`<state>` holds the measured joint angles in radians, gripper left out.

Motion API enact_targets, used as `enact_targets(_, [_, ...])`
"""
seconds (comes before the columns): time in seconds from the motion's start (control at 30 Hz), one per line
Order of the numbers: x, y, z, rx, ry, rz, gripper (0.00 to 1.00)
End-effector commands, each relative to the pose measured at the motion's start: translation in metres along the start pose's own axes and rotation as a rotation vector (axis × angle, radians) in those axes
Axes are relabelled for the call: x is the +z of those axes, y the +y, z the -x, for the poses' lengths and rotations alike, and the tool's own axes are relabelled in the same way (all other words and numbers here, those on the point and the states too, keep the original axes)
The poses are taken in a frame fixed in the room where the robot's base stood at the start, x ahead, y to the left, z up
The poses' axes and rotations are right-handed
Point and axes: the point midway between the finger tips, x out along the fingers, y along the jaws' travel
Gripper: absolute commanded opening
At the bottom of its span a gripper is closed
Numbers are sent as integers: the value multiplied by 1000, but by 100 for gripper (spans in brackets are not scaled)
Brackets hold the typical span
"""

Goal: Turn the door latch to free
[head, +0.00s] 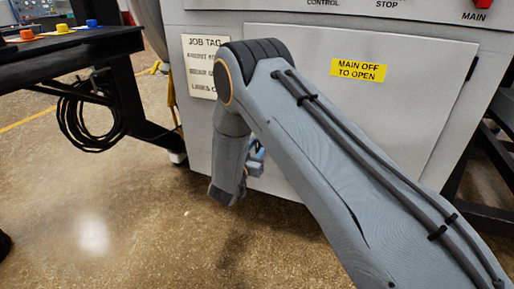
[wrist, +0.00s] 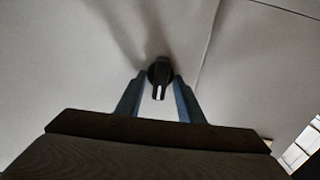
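The door latch (wrist: 160,72) is a small dark knob with a narrow grip pointing down in the wrist view. It sits on a pale grey panel (wrist: 90,60). My gripper (wrist: 160,79) has two blue fingers, one on each side of the latch. The fingers stand apart, with the narrow grip between them and no clear contact. I cannot tell how far the fingertips are from the panel. In the head view my arm hides the latch and most of the gripper; only a bit of blue shows.
The grey furnace cabinet has a panel with a yellow "MAIN OFF TO OPEN" label (head: 358,69) and a job tag (head: 203,66). A dark bench (head: 60,65) with a coiled black cable (head: 85,120) stands at the left. The floor (head: 90,220) at front left is clear.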

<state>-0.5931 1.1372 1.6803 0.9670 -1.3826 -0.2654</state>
Motion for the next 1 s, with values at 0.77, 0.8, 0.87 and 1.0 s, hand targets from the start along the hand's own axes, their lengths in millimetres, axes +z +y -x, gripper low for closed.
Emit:
enact_targets(0.77, [0, 0, 1, -1, 0, -83, 0])
enact_targets(0.8, [-1, 0, 1, -1, 0, -106, 0])
enact_targets(0.87, [-1, 0, 1, -1, 0, -146, 0])
enact_targets(1.0, [0, 1, 1, -1, 0, -261, 0])
